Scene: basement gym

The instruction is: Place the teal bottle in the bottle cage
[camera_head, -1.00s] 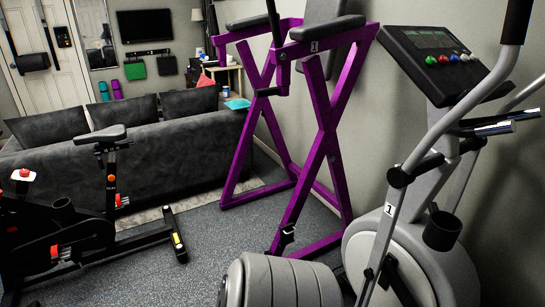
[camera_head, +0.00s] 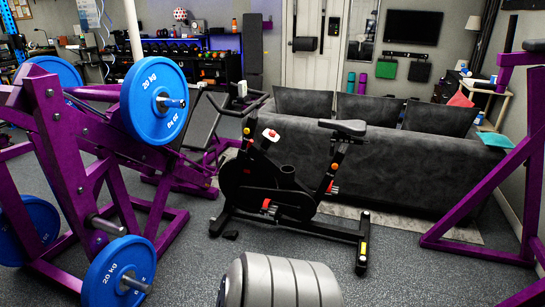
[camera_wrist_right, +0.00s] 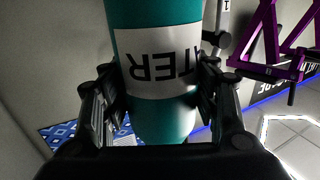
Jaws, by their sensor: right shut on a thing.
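The teal bottle (camera_wrist_right: 162,112) has a white label with dark letters and fills the upper middle of the right wrist view. My right gripper (camera_wrist_right: 160,95) is shut around it, with one finger on each side. The bottle's upper part is cut off by the frame edge. The bottle does not show in the head view. A small dark cup-shaped holder, possibly the bottle cage (camera_head: 287,170), sits on the frame of the black exercise bike (camera_head: 262,185) in the middle of the head view. My left gripper is not in view.
A purple weight machine with blue plates (camera_head: 153,100) stands at left. A dark grey sofa (camera_head: 400,170) is behind the bike. A purple frame (camera_head: 490,190) stands at right. Grey floor (camera_head: 420,280) is clear in front of the bike at right.

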